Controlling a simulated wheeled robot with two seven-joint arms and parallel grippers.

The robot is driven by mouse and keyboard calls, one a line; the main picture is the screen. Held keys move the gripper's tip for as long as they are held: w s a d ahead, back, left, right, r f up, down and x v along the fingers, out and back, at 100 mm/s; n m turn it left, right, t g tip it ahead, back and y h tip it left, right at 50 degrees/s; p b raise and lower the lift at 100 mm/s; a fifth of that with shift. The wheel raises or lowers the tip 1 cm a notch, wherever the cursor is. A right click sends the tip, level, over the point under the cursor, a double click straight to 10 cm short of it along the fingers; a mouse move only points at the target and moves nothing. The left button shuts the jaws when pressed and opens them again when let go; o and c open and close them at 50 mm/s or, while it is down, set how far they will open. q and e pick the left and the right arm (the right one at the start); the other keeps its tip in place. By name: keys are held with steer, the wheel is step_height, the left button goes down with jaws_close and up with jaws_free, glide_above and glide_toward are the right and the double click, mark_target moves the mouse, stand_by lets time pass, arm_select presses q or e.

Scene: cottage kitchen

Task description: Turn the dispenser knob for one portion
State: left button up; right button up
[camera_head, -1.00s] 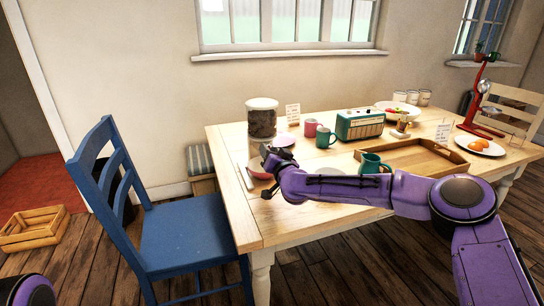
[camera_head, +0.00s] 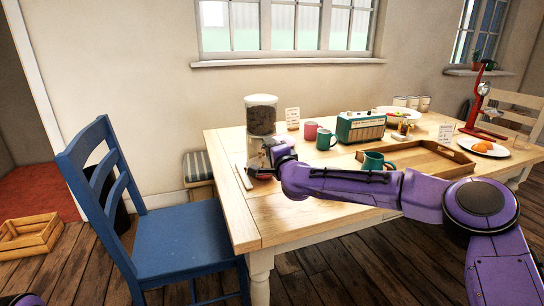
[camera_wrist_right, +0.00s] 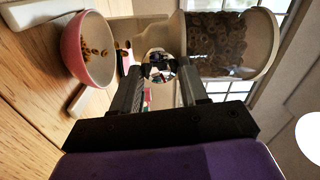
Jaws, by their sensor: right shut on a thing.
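The cereal dispenser (camera_head: 261,118) stands at the table's left end, with brown rings in its clear hopper (camera_wrist_right: 222,45). In the head view my right gripper (camera_head: 268,160) covers the dispenser's lower part. A pink bowl (camera_wrist_right: 72,42) is under the outlet, with some cereal rings (camera_wrist_right: 96,51) inside. More rings show between the outlet and the bowl, apparently in the air. My left gripper is not in view.
A green mug (camera_head: 326,140), pink mug (camera_head: 310,131) and teal radio (camera_head: 360,128) stand right of the dispenser. A wooden tray (camera_head: 440,160) with a mug lies farther right. A blue chair (camera_head: 180,238) stands at the table's left end.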

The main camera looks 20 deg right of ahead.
steer(key=shift+f+m+b, duration=0.15)
steer(key=shift+m+b, duration=1.45)
steer(key=shift+m, duration=0.85)
steer(key=shift+f+m+b, duration=0.1)
steer(key=shift+m+b, duration=1.5)
steer(key=shift+m, duration=0.85)
steer(key=o, duration=1.1)
steer(key=shift+c, duration=0.2)
steer(key=s, duration=1)
steer(key=shift+s+d, duration=0.15)
steer(key=shift+s, duration=0.15)
